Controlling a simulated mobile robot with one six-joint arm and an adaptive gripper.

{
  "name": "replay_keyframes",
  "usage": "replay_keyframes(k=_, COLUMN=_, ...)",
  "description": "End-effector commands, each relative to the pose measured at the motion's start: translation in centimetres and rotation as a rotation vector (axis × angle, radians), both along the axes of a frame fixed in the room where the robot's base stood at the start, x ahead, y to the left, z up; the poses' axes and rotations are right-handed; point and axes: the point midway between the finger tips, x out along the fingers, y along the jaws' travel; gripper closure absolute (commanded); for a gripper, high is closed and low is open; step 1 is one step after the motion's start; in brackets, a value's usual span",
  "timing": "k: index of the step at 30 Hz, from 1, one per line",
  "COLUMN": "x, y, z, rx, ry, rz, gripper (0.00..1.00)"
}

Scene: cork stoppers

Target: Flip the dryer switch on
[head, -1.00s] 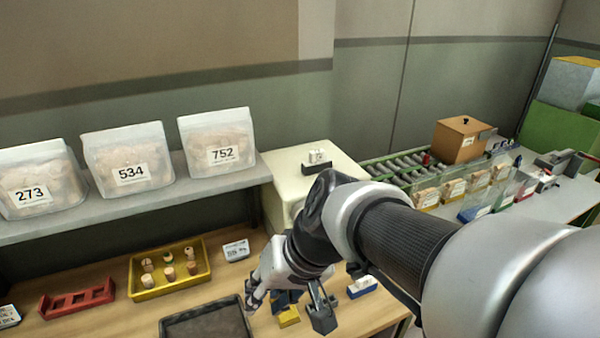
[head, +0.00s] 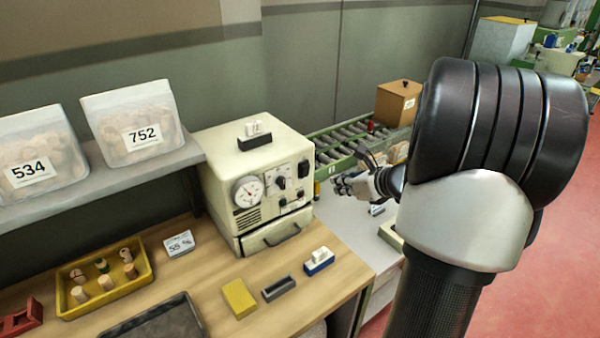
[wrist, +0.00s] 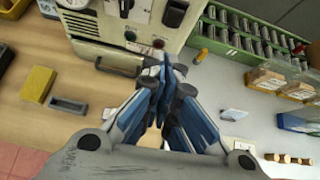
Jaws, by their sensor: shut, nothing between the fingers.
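The dryer, a cream box (head: 222,160), stands at the back right of the wooden bench. Its front has a round dial (head: 248,191), a black knob (head: 281,182) and a black switch (head: 303,168) near its right edge. I cannot tell the switch's on or off position. My gripper (head: 340,184) is shut and empty, to the right of the dryer front and apart from it in the head view. In the wrist view my gripper (wrist: 163,62) points at the dryer's lower front, below the black switch (wrist: 175,13).
A drawer handle (head: 282,236) juts from the dryer's base. A yellow block (head: 239,298), a dark grey holder (head: 279,288) and a blue-and-white block (head: 319,261) lie in front. A roller conveyor (head: 345,140) runs behind on the right.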

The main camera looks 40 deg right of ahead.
Motion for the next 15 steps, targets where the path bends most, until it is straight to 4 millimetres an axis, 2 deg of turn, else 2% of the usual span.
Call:
replay_keyframes(k=3, x=-0.28, y=-0.86, z=-0.29, rx=0.03, ry=-0.008, rz=-0.04, gripper=1.0)
replay_keyframes(k=15, x=0.2, y=-0.8, z=-0.61, rx=0.029, ry=-0.007, rz=-0.037, gripper=1.0)
